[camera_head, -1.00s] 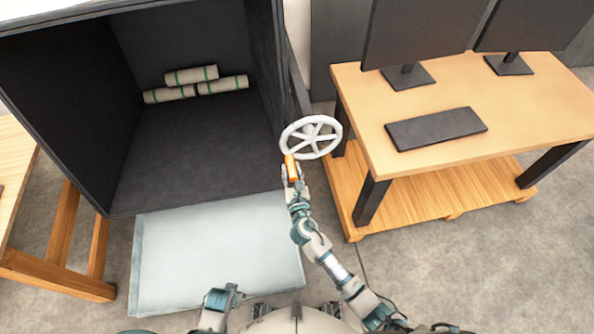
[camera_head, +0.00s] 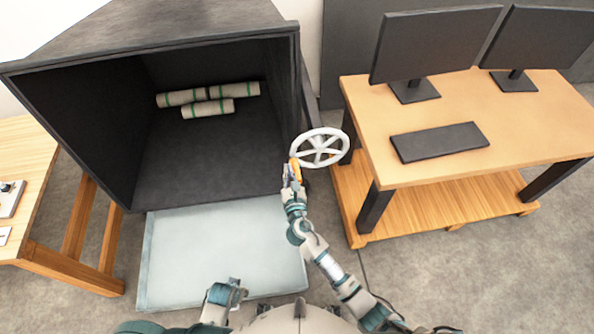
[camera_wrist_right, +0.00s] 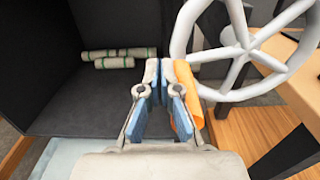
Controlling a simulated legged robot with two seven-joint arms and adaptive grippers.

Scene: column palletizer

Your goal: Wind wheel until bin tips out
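The white spoked wheel (camera_head: 334,137) stands at the right side of the dark bin (camera_head: 215,168). Its orange handle (camera_head: 296,171) is at the wheel's lower left; it also shows in the right wrist view (camera_wrist_right: 184,88). My right gripper (camera_head: 290,172) is at the handle. In the wrist view its fingers (camera_wrist_right: 161,72) are closed together, with the handle just right of them, not between them. The bin's open side faces me, and three pale rolls (camera_head: 207,109) with green bands lie deep inside. My left gripper (camera_head: 226,292) hangs low near my body, its fingers unclear.
A pale blue tray (camera_head: 225,258) lies on the floor below the bin's front edge. A wooden desk (camera_head: 520,125) with monitors and a keyboard (camera_head: 440,141) stands right of the wheel. Another wooden table (camera_head: 37,200) is at the left. Grey floor is free at lower right.

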